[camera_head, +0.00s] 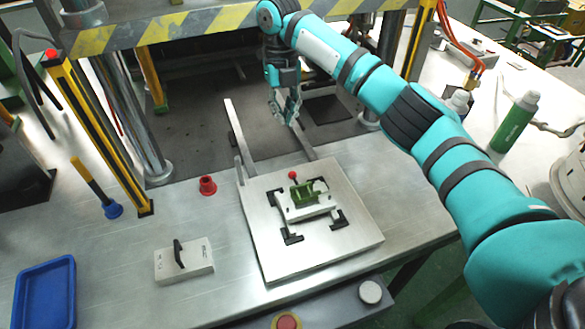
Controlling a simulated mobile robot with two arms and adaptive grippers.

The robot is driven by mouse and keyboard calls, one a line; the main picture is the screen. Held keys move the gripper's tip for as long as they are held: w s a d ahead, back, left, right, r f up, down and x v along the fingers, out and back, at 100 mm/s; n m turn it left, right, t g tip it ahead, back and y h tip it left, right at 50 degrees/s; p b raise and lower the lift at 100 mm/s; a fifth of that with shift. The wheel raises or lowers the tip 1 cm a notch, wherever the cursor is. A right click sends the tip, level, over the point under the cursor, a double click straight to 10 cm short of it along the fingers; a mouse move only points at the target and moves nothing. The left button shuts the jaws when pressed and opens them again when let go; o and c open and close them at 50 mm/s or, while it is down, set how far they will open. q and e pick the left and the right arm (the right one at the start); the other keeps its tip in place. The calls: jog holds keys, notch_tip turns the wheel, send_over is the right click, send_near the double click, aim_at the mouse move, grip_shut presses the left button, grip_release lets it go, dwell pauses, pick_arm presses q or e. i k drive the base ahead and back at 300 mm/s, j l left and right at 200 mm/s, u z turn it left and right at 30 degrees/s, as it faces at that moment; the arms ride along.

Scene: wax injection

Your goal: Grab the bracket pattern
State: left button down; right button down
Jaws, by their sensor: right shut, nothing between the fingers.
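A green piece (303,191), which looks like the bracket pattern, sits on a white block (312,209) on the square metal plate (353,242). My right arm comes in from the right. Its gripper (290,117) points down, shut and empty, behind the green piece and apart from it, near the metal rails at the back of the plate. My left gripper is not in view.
A white block with a black handle (184,260), a red cup (208,186) and a blue tray (45,293) are at left. Yellow-black posts (101,140) and a striped beam (160,30) frame the press. A green bottle (515,122) stands at right.

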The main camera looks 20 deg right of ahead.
aim_at(302, 193)
jog(key=k+j, duration=0.2)
jog(key=k, duration=0.3)
jog(key=k+j, duration=0.2)
jog(key=k, duration=0.25)
jog(key=k+j, duration=0.2)
jog(key=k, duration=0.3)
